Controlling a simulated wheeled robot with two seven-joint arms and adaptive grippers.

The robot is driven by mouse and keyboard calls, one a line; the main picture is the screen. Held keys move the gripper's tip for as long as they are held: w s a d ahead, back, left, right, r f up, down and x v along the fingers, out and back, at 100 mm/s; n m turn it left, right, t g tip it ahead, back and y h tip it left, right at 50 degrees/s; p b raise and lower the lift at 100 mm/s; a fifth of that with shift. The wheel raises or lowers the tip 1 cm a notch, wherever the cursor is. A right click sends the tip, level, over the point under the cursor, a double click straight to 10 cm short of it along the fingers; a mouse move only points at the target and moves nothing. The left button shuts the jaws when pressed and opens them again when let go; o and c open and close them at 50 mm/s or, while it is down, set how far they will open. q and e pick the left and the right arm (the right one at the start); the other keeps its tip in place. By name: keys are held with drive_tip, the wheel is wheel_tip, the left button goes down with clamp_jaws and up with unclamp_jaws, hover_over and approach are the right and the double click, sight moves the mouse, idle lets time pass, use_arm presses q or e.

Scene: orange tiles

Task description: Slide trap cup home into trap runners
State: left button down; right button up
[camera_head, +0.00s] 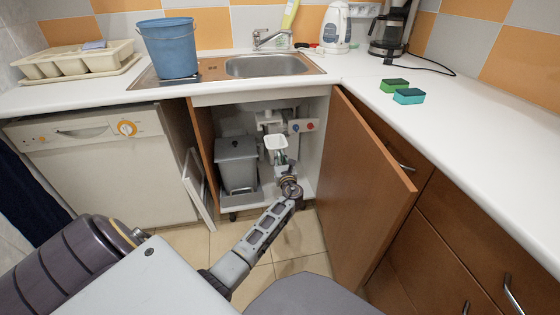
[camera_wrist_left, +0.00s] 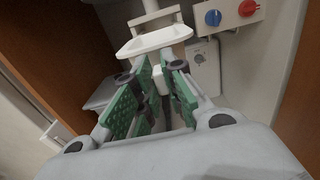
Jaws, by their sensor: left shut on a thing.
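The white trap cup (camera_head: 276,143) is inside the open sink cabinet, its open top showing as a pale rim. In the left wrist view the cup (camera_wrist_left: 154,42) is just beyond the fingertips. My left gripper (camera_head: 281,160), with green finger pads, reaches into the cabinet; in the wrist view the gripper (camera_wrist_left: 155,85) is shut on the cup's lower part, which the pads partly hide. White trap plumbing (camera_head: 268,119) is behind and above the cup. I cannot make out the runners clearly, or whether the cup touches them. My right gripper is not in view.
A grey bin (camera_head: 237,165) stands left of the cup in the cabinet. The open wooden door (camera_head: 365,190) bounds the right side. A panel with blue and red valve knobs (camera_wrist_left: 232,17) is right of the cup. A white framed panel (camera_head: 199,187) leans at the left.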

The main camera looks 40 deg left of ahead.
use_arm(q)
drive_tip(key=shift+w+a, duration=0.25)
drive_tip(key=shift+a, duration=0.05)
drive_tip(key=shift+x, duration=0.8)
drive_tip(key=shift+w+a+b, duration=0.3)
drive_tip(key=shift+w+a, duration=0.05)
drive_tip(key=shift+b+x, duration=0.3)
drive_tip(key=shift+x, duration=0.65)
drive_tip(key=shift+b+x, duration=0.3)
drive_tip(key=shift+x, duration=0.6)
drive_tip(key=shift+w+a+f, duration=0.1)
drive_tip(key=shift+w+a, duration=0.2)
drive_tip(key=shift+a, duration=0.05)
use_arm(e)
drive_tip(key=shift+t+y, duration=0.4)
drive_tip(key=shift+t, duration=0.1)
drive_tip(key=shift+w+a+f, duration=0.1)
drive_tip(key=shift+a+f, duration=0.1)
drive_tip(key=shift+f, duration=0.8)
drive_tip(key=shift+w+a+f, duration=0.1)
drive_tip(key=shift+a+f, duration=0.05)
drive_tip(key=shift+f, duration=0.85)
